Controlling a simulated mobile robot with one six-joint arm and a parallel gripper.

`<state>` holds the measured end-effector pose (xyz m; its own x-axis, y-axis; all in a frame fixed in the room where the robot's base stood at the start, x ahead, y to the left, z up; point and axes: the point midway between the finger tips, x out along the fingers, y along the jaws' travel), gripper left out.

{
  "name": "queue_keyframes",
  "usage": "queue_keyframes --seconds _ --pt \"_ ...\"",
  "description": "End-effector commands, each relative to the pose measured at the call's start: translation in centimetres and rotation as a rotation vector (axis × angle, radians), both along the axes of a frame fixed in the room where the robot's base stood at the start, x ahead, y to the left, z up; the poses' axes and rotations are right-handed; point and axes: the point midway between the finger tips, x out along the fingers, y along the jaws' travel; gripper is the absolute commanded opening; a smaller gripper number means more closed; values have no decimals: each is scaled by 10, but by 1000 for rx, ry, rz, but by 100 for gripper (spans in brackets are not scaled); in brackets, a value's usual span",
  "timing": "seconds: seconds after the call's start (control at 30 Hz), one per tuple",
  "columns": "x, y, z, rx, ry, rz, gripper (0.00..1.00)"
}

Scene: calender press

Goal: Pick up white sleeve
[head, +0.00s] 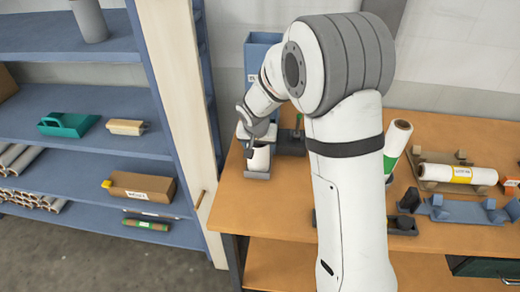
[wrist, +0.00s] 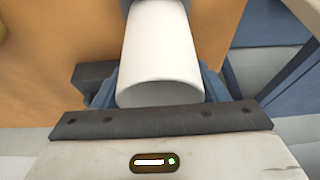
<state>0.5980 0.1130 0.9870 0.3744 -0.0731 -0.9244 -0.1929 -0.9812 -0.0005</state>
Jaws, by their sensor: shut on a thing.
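The white sleeve (wrist: 158,45) is a plain white hollow tube with its open end facing the wrist camera. It also shows in the head view (head: 261,158), at the left end of the wooden bench, just below my gripper (head: 255,143). My gripper is shut on the sleeve. The sleeve is at a grey-blue holder (head: 257,175); whether it still touches the holder cannot be told. The fingertips are mostly hidden in the wrist view behind the gripper's body.
A blue bin (head: 261,52) stands behind my wrist. A blue shelf unit (head: 90,150) with a pale upright post (head: 180,80) is close on the left. To the right on the bench (head: 440,130) are a white-green roll (head: 397,140) and a yellow-banded roll (head: 457,173) on a cradle.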

Motion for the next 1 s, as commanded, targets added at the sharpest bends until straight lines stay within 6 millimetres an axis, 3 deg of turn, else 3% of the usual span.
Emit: queue_keyframes --seconds 0.27,1.0 --pt "1 0 21 0 -5 -1 45" --pt "1 0 157 1 -4 -1 45"
